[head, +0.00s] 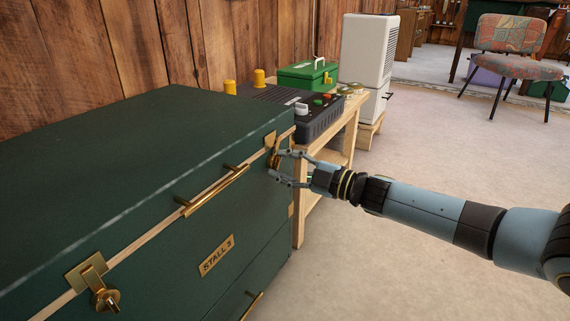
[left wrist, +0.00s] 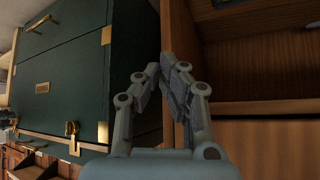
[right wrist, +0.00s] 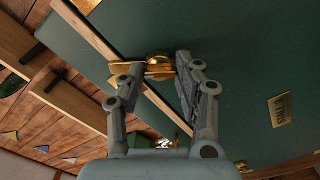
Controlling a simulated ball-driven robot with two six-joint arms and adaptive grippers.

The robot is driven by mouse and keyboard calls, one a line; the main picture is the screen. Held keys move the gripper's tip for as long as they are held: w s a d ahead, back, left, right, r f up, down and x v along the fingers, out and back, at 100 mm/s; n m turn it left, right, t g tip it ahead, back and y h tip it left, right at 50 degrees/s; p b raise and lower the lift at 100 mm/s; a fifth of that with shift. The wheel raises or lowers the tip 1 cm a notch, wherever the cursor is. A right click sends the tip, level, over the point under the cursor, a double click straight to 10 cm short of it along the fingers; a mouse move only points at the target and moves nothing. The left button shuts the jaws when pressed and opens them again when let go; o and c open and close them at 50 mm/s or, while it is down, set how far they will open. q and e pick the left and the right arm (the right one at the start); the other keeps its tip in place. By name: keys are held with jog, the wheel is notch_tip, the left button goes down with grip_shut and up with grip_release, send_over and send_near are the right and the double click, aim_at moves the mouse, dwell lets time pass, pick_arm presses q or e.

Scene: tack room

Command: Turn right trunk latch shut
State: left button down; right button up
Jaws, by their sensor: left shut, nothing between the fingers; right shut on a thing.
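The dark green trunk (head: 130,140) fills the left of the head view, with a "STALL 3" plate on its front. The right trunk latch (head: 272,148) is brass and sits at the far end of the lid seam. My right gripper (head: 276,169) is shut on this latch; in the right wrist view its fingertips press on both sides of the brass latch (right wrist: 159,68), partly hiding it. The left latch (head: 100,287) is at the near end of the front. My left gripper (left wrist: 170,75) is shut and empty beside the trunk; it is outside the head view.
A brass handle (head: 212,190) sticks out between the latches. A wooden bench (head: 346,125) beyond the trunk holds a dark control box (head: 318,122) and a green case (head: 306,76). A white appliance (head: 366,52) stands behind.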

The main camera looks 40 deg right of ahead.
jog(key=shift+n, duration=3.3)
jog(key=shift+s, duration=0.1)
jog(key=o, duration=1.1)
jog(key=shift+o, duration=0.2)
jog(key=v, duration=1.2)
jog(key=shift+f, duration=0.15)
